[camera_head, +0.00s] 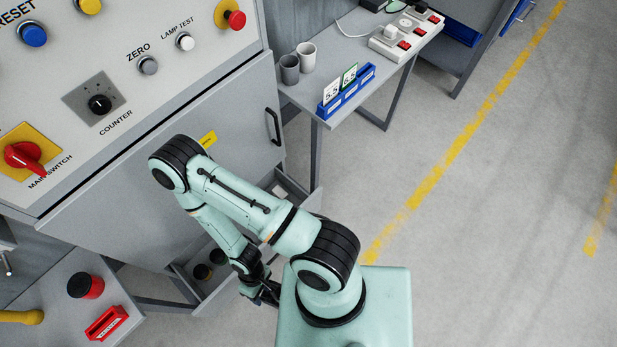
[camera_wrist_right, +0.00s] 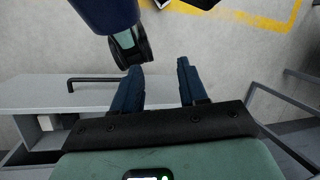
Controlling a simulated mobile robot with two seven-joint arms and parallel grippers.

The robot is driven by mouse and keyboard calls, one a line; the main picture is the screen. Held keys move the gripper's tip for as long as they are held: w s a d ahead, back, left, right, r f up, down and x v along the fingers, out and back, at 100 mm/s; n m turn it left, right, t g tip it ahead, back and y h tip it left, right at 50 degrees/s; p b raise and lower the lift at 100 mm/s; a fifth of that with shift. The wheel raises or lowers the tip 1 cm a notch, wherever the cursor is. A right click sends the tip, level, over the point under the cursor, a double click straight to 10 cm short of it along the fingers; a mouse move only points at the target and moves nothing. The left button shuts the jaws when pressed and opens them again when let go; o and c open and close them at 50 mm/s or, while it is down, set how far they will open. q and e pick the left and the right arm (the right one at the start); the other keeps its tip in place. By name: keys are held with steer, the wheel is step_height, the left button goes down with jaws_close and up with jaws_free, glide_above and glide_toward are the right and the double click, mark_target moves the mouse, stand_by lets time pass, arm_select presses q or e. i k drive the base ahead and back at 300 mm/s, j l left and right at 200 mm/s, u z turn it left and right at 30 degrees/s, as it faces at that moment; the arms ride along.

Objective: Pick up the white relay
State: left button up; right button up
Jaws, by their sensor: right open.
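I cannot make out a white relay for certain in either view. In the right wrist view a small pale block (camera_wrist_right: 50,141) shows at the lower left, inside a grey compartment, too small to identify. My right gripper (camera_wrist_right: 160,78) is open with nothing between its fingers, and bare floor shows past them. In the head view my right gripper (camera_head: 264,291) hangs low beside an open drawer (camera_head: 201,308), partly hidden by my arm and base. My left gripper is not in view.
A control cabinet (camera_head: 140,195) with knobs and a door handle (camera_head: 273,127) fills the left. A side table (camera_head: 330,118) holds two cups, a blue card rack (camera_head: 346,91) and a power strip (camera_head: 398,40). A red-topped bench item (camera_head: 107,323) lies lower left. Floor at right is clear.

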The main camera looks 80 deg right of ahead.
mark_target(278, 192)
steer(key=z, duration=2.55)
